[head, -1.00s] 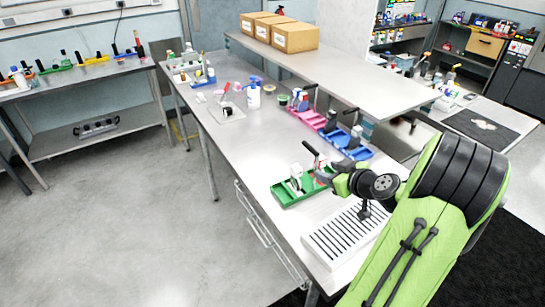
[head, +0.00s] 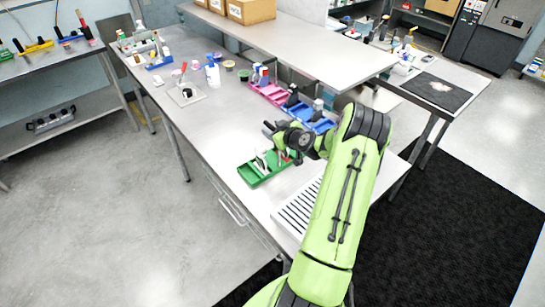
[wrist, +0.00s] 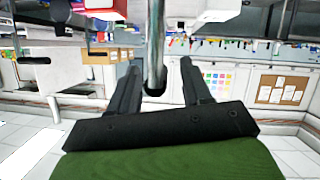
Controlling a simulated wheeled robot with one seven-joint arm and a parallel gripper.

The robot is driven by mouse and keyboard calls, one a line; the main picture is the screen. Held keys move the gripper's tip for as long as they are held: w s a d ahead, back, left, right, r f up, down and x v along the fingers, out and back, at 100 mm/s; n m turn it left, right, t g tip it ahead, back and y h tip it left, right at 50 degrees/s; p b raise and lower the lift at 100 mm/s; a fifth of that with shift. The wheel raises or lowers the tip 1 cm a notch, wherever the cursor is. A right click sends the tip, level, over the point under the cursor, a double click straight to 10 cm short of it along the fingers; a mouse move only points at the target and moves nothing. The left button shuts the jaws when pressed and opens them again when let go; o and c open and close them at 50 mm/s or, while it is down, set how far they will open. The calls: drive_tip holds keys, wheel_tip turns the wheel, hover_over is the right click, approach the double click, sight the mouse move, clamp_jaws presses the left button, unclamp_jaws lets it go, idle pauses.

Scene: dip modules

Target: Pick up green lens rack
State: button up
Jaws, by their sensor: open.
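The green lens rack (head: 256,178) sits on the grey worktable near its front left edge, with white upright pieces in it. My gripper (head: 270,129) is just above and behind it, with the arm reaching in from the right. In the wrist view the two dark fingers (wrist: 158,82) are spread apart. A grey metal post (wrist: 156,40) with a dark end stands between them, with gaps on both sides. I cannot tell for sure that this post belongs to the green rack.
A white slotted tray (head: 297,212) lies right of the green rack, partly under my arm. A blue rack (head: 318,126) and a pink rack (head: 268,92) stand behind. A raised shelf (head: 320,50) runs along the back. The table left of the green rack is clear.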

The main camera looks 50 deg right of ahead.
drive_tip(key=shift+w+d+f, duration=0.25)
drive_tip(key=shift+w+f, duration=0.05)
drive_tip(key=shift+w, duration=0.25)
drive_tip(key=shift+s+a+r, duration=0.1)
drive_tip(key=shift+s, duration=0.1)
drive_tip(key=shift+c, duration=0.9)
clamp_jaws()
